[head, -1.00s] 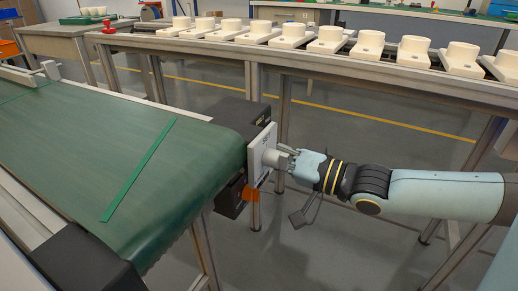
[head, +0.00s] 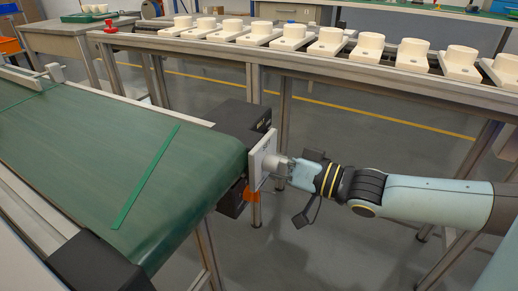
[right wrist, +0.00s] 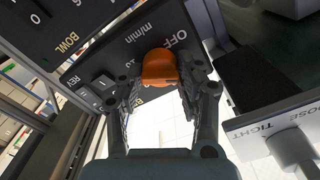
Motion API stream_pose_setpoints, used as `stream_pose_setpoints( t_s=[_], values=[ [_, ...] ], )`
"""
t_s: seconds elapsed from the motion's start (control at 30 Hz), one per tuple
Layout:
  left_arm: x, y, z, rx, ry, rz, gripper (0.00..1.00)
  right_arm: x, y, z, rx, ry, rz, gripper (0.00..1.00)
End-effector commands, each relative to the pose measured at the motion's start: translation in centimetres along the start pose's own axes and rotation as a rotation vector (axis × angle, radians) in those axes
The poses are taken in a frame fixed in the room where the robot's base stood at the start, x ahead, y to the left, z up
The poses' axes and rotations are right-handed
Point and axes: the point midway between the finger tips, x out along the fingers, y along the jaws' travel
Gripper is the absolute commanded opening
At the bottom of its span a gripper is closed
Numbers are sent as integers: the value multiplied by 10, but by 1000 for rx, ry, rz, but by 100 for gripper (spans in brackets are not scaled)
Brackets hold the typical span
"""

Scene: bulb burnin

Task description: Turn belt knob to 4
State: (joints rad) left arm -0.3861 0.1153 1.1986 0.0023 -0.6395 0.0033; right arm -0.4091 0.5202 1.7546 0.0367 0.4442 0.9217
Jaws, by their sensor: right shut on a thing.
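In the right wrist view, the orange belt knob (right wrist: 160,67) sits on a dark panel (right wrist: 130,45) marked "OFF" and "m/min". My right gripper (right wrist: 160,85) has a finger on each side of the knob and is shut on it. The knob's pointer and the number it faces cannot be made out. In the head view, my right gripper (head: 283,168) reaches in from the right to the end of the green conveyor belt (head: 100,150), beside a pale plate (head: 262,160). The knob is hidden or unclear there. My left gripper is not in view.
In the wrist view, a pale plate marked "LOOSE" and "TIGHT" (right wrist: 265,128) with a pale knob (right wrist: 292,148) lies close on the right. A rocker switch (right wrist: 97,88) sits left of my fingers. A bench rail (head: 300,58) with several white fixtures stands behind.

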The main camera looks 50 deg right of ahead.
Motion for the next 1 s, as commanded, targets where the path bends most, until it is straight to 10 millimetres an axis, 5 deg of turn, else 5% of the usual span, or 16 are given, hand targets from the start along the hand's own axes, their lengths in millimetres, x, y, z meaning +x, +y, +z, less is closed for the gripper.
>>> stream_pose_setpoints(
  t_s=[0.23,0.27,0.43,0.77,1.0],
  values=[
    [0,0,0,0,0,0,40,-1,1,2,1,-4,3,3],
    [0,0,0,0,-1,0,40,-1,1,2,1,-4,3,36],
    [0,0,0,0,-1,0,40,-1,1,1,1,-3,2,58],
    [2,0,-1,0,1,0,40,0,1,1,24,-2,1,58],
    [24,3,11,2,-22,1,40,-1,4,6,341,-6,1,58]
  ],
)
